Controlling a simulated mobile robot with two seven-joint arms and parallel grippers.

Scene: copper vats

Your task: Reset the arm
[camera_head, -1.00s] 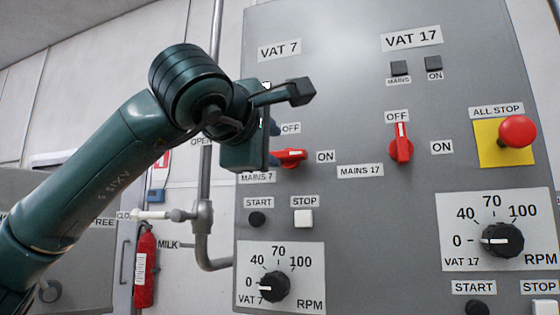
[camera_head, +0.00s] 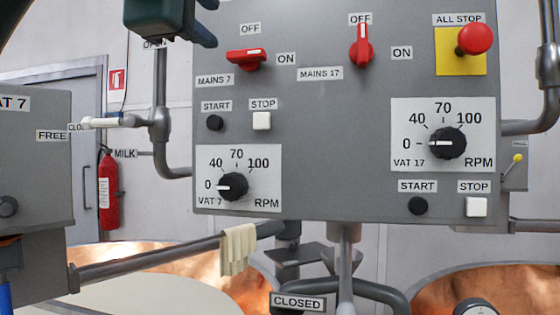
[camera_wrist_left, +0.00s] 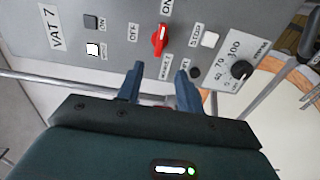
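My left gripper (camera_head: 208,25) shows at the top left of the head view, its body partly cut off by the frame edge. In the left wrist view its two blue fingers (camera_wrist_left: 160,66) stand apart with nothing between them. The fingers are up and left of the red MAINS 7 switch (camera_head: 246,59) and apart from it. That switch handle lies horizontal, in line with its ON label; it also shows in the left wrist view (camera_wrist_left: 160,40). Most of my left arm is outside the head view. My right gripper is not in view.
The grey control panel (camera_head: 310,130) carries the MAINS 17 switch (camera_head: 362,46), upright at OFF, a red ALL STOP button (camera_head: 474,39) and two dials. A rail with a cloth (camera_head: 238,250) runs below. A VAT 7 lamp (camera_wrist_left: 93,49) glows white in the left wrist view.

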